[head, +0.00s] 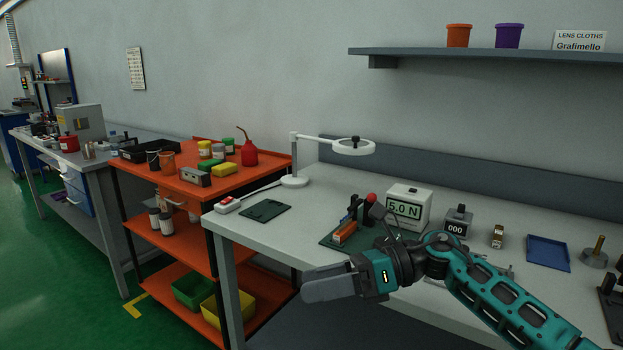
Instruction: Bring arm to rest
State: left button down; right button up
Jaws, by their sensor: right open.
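My right arm is teal and dark grey and comes in from the lower right of the head view. My right gripper (331,285) is at its end, in front of the grey workbench (262,227) near its front edge. Its grey fingers point left and are seen side-on, so the gap between them is hard to see. The gripper is open, and I see nothing held in it. My left arm and left gripper are not in view.
On the bench are a dark green mat (265,210), a magnifier lamp (354,147), a display box reading 5.0 N (408,207), a counter (458,222) and a blue tray (548,253). An orange cart (262,178) stands left. Floor is free at lower left.

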pick_arm(q)
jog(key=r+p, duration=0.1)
jog(key=p, duration=0.1)
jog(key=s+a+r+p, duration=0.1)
jog(key=p, duration=0.1)
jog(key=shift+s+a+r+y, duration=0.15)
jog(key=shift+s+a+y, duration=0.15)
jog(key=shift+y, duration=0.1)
pick_arm(e)
jog(key=s+d+f+n+t+h, duration=0.6)
jog(key=s+f+n, duration=0.4)
jog(key=f+n, duration=0.2)
jog(key=s+d+f+n+t+h, duration=0.6)
jog(key=s+d+f+n, duration=0.3)
jog(key=f+n, duration=0.3)
jog(key=shift+s+d+f+n+h, duration=0.35)
jog(key=shift+d+h, duration=0.3)
jog(key=shift+h, duration=0.25)
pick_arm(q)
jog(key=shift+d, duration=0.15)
pick_arm(e)
jog(key=shift+c, duration=0.4)
